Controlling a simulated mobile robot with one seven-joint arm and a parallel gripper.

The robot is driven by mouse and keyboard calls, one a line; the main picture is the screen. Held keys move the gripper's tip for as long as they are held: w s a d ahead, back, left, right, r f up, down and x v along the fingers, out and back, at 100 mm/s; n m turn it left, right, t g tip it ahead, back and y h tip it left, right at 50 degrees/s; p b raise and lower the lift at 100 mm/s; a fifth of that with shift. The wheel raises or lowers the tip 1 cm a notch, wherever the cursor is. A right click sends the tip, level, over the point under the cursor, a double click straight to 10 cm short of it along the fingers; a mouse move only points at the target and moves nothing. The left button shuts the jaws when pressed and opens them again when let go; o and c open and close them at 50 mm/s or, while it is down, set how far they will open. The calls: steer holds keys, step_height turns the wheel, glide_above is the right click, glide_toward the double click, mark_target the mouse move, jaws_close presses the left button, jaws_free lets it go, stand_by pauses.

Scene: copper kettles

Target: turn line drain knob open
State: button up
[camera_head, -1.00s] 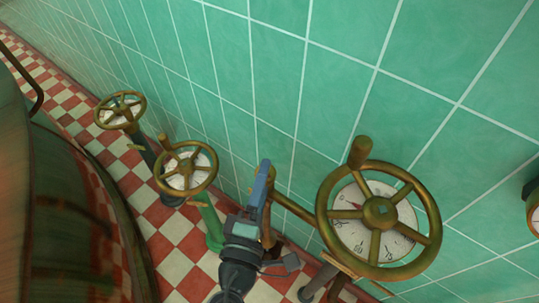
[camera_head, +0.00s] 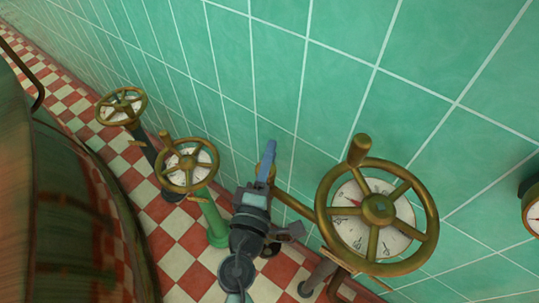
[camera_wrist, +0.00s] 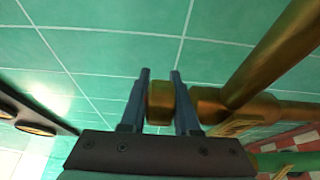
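A small brass knob (camera_wrist: 160,102) on a brass stem shows in the wrist view, in front of the green tiles. My gripper (camera_wrist: 160,72) has one finger at each side of it, and the knob fills the gap seen between them. I cannot tell whether the fingers press on it or only straddle it. In the head view, my gripper (camera_head: 268,150) is left of the big brass handwheel, and its blue finger partly hides the small knob (camera_head: 262,174). No label is readable on the knob.
A large brass handwheel (camera_head: 378,209) with a dial behind it is close on the right. Two smaller handwheels (camera_head: 188,165) (camera_head: 121,106) stand left along the wall. A large dark vessel (camera_head: 70,200) fills the left. Pipes rise from the checkered floor.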

jaws_close()
steer(key=shift+a+n+y+p, duration=0.2)
steer(key=shift+n+y+p, duration=0.5)
steer(key=shift+y, duration=0.5)
steer(key=shift+a+n+y+p, duration=0.25)
steer(key=shift+n+y+p, duration=0.2)
steer(key=shift+n+y, duration=0.6)
steer(key=shift+a+n+y+p, duration=0.2)
steer(key=shift+n+y+p, duration=0.4)
steer(key=shift+y, duration=0.75)
steer(key=o, duration=0.9)
jaws_free()
steer(key=shift+c, duration=0.2)
